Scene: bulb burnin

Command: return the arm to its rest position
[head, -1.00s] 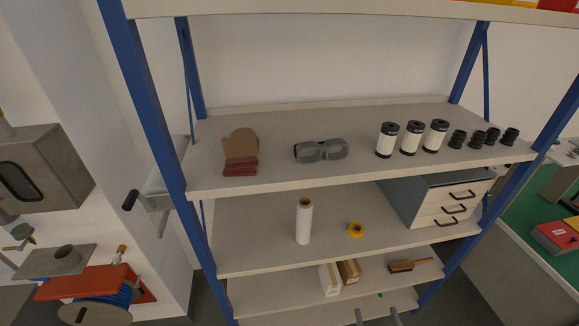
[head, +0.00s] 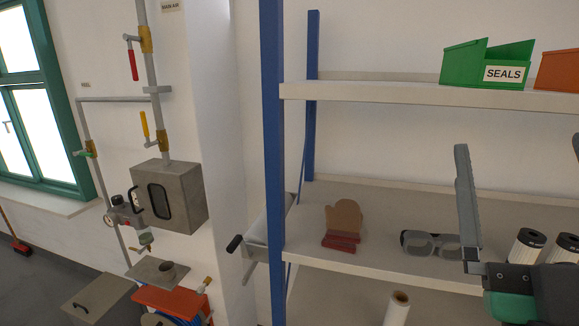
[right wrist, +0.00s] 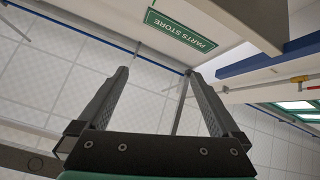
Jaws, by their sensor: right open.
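My right gripper (head: 520,148) is at the right edge of the head view, with its grey fingers pointing up in front of the shelf rack. The fingers are wide apart with nothing between them. The right wrist view also shows this gripper (right wrist: 157,75) open and empty, against a pale tiled surface. My left gripper is in neither view.
The rack's blue post (head: 272,160) stands left of the gripper. A brown mitt (head: 344,217), grey goggles (head: 430,243) and white-and-black cylinders (head: 527,246) sit on the shelf behind it. A green SEALS bin (head: 487,65) is above. A PARTS STORE sign (right wrist: 180,32) shows in the wrist view.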

